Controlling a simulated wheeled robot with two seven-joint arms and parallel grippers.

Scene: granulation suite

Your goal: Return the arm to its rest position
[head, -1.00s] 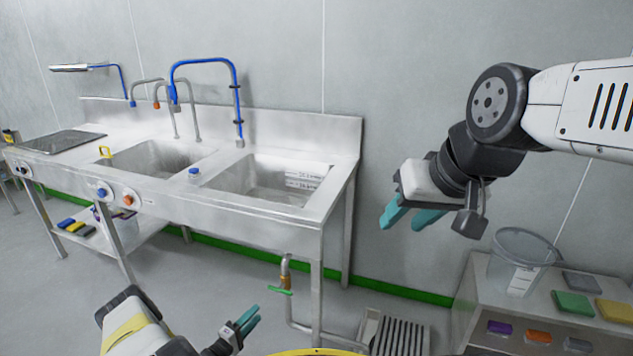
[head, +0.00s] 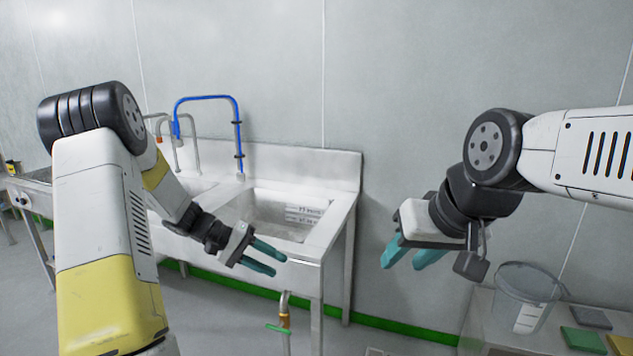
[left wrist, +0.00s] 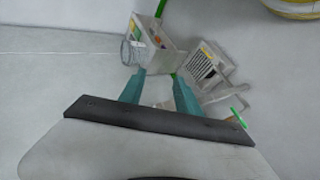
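My left arm rises large on the left of the head view. Its gripper (head: 273,258) shows in front of the sink unit's front edge, with its two teal fingers apart and nothing between them. The left wrist view also shows these fingers (left wrist: 158,88) spread and empty. My right gripper (head: 406,259) hangs in front of the grey wall at the right, fingers apart and empty. My left arm hides part of the sink unit.
The steel sink unit (head: 335,220) with a blue faucet (head: 238,130) stands along the wall. At the lower right a bench holds a clear bucket (head: 526,290) and a green block (head: 583,340). A drain pipe with a green valve handle (head: 279,328) hangs below the sink.

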